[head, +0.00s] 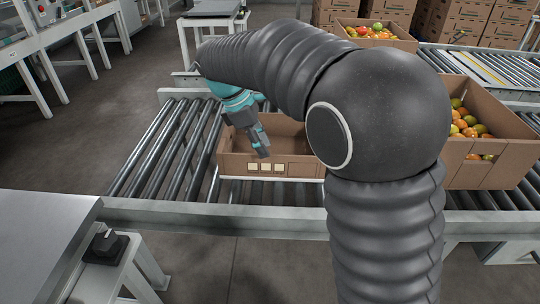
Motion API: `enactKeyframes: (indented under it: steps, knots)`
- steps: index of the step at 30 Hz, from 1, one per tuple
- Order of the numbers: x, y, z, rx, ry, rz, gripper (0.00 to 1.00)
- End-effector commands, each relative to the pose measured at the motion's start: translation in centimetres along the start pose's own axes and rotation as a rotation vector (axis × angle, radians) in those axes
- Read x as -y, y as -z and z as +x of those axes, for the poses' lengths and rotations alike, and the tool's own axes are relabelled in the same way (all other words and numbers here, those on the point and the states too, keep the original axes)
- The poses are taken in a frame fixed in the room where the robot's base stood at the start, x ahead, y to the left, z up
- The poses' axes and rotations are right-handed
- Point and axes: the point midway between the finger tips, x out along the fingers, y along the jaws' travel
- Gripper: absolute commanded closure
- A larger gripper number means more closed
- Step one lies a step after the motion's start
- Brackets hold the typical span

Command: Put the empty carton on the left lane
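An open brown carton (232,164) stands upright on the near roller conveyor (168,150), left of my arm. The part of its inside that I can see is empty, and several pale labels show on its front wall. My arm hides its right end. My gripper (261,150) points down over the carton, its tips overlapping the front wall in this view. I cannot tell if it touches the wall or how far its fingers are apart. Bare rollers lie left of the carton. No marking tells me which stretch is the left lane.
A second roller conveyor (480,68) runs at the back right. A metal table (40,235) with a black knob (104,243) is at the near left.

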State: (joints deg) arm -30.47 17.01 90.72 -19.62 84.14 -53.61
Motion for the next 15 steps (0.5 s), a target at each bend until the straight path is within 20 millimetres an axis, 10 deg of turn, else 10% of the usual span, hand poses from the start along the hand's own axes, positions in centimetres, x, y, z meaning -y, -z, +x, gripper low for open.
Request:
enactKeyframes:
  steps: [15]
  knots:
    - [0.1,-0.2,-3.5,-0.003,0.000,0.006,0.69]
